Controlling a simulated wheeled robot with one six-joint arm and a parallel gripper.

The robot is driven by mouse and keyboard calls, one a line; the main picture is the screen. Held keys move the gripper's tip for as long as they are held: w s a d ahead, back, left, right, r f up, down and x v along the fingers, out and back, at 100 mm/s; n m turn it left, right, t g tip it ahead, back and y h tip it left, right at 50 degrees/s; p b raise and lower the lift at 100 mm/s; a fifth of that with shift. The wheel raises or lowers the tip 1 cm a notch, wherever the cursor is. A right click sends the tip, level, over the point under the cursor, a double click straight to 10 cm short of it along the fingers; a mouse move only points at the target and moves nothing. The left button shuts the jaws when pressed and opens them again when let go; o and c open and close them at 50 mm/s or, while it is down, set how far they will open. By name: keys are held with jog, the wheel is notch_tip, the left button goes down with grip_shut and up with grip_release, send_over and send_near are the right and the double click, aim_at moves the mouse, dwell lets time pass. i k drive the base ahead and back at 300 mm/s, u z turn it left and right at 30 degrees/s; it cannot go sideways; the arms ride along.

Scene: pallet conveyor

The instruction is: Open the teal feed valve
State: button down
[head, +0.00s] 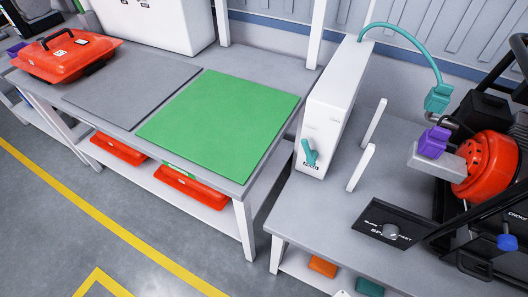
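The teal feed valve (310,152) is a small lever on the narrow front face of a tall white box (337,95). The lever stands near upright, slightly tilted, above a small dark label too small to read. A teal hose (412,40) arches from the top of the box to a teal connector (438,97) at the right. My gripper is not in view, and nothing is seen touching the lever.
An orange-red machine with a black frame (488,165) stands right of the box. A purple block (434,142), a dark speed panel (388,225) and two white posts are near. Left, a grey bench holds a green mat (220,120) and red case (65,55). Floor in front is clear.

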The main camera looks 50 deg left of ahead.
aim_at(312, 155)
jog(key=u, duration=1.5)
